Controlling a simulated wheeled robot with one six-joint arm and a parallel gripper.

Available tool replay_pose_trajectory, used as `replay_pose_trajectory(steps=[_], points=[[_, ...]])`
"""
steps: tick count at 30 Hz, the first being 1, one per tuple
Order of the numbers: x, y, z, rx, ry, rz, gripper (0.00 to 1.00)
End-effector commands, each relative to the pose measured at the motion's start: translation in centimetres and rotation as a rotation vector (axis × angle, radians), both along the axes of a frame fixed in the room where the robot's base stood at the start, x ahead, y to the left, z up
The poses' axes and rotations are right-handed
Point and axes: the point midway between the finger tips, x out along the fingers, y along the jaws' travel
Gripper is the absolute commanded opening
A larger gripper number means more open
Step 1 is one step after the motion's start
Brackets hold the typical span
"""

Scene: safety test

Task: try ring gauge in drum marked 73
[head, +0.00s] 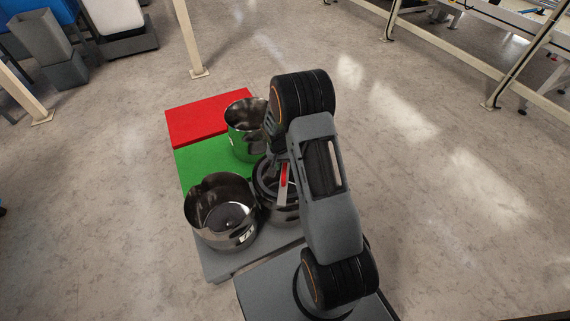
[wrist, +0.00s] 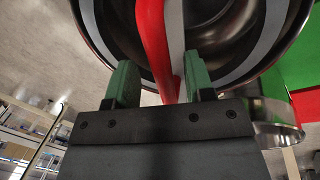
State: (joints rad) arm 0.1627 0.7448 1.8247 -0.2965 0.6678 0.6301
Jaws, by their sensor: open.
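The ring gauge shows as a grey ring and bar (wrist: 262,48) with a red handle (wrist: 152,45) in the wrist view. The red handle also shows in the head view (head: 285,175). The ring is in the mouth of a steel drum (head: 280,212); I cannot tell whether it is seated or how deep. My gripper (wrist: 160,84) is open, with its green fingers on either side of the handle, apart from it. In the head view my gripper (head: 275,163) is over that drum, partly hidden by my arm. No number is readable on this drum.
A wide drum (head: 203,222) with a small, unclear label stands at left. Another drum (head: 240,142) stands behind, on the green area (head: 197,160) beside a red area (head: 205,118). The drums stand close together. A pale post (head: 190,45) rises behind; open floor lies right.

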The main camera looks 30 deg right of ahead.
Motion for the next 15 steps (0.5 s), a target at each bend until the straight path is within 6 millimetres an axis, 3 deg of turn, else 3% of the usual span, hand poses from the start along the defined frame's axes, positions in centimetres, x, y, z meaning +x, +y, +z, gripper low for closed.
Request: replay_pose_trajectory(steps=[8, 15], points=[[0.0, 0.1, 0.5, 0.001, 0.001, 0.000, 0.48], [0.5, 0.8, 4.6, 0.000, -0.003, 0.003, 0.48]])
